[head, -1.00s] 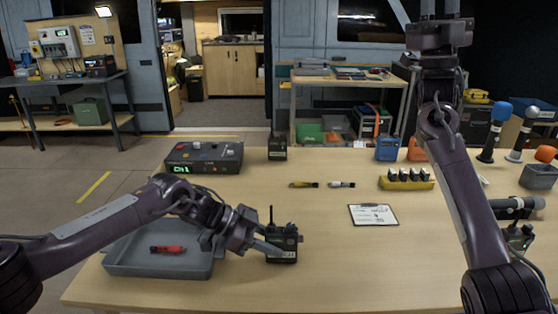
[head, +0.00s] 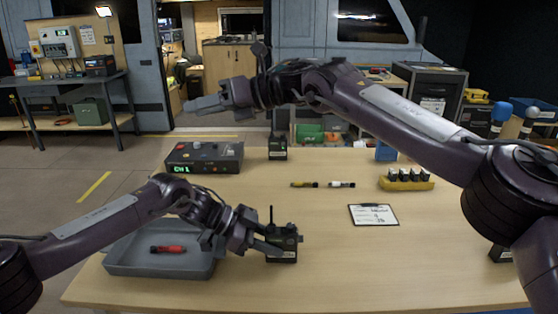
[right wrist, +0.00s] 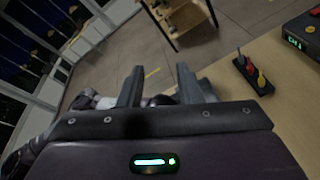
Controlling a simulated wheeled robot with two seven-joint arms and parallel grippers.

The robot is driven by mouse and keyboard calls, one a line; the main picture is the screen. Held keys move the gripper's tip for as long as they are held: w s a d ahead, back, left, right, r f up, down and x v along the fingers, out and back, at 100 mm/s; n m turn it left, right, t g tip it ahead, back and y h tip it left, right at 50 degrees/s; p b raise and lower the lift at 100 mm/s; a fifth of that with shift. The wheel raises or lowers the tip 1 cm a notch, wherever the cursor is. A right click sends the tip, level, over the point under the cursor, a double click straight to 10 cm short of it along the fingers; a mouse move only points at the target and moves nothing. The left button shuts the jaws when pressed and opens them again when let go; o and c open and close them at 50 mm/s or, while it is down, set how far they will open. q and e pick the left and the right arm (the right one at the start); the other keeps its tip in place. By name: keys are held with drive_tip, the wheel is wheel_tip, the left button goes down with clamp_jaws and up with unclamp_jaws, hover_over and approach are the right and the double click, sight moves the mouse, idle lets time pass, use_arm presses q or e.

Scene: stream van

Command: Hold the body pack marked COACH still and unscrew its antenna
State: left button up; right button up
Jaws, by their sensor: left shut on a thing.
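A dark body pack (head: 283,249) with a short upright antenna (head: 271,214) stands on the table near the front middle. Its marking is too small to read. My left gripper (head: 274,247) is shut on this pack, reaching it from the left. My right gripper (head: 206,103) is raised high, up and left of the pack, pointing left, well apart from it. In the right wrist view its two fingers (right wrist: 163,88) are spread, with nothing between them. A second dark pack (head: 278,148) stands at the table's back. Another dark item (head: 500,253) is mostly hidden behind my right arm.
A grey tray (head: 130,270) with a red item (head: 167,249) lies left of the pack. A control box (head: 204,158) showing CH1 stands behind. The table's front middle is clear.

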drive_tip(key=w+d+f+n+t+h, duration=0.2)
drive_tip(key=w+d+f+n+h, duration=0.2)
drive_tip(key=d+f+h, duration=0.3)
drive_tip(key=m+g+h, duration=0.2)
drive_tip(key=h, duration=0.5)
approach(271, 206)
drive_tip(key=f, duration=0.7)
drive_tip(key=a+f, duration=0.1)
drive_tip(key=f, duration=0.2)
drive_tip(key=shift+w+f, duration=0.3)
drive_tip(key=shift+f, duration=0.1)
drive_tip(key=shift+c, duration=0.4)
clamp_jaws()
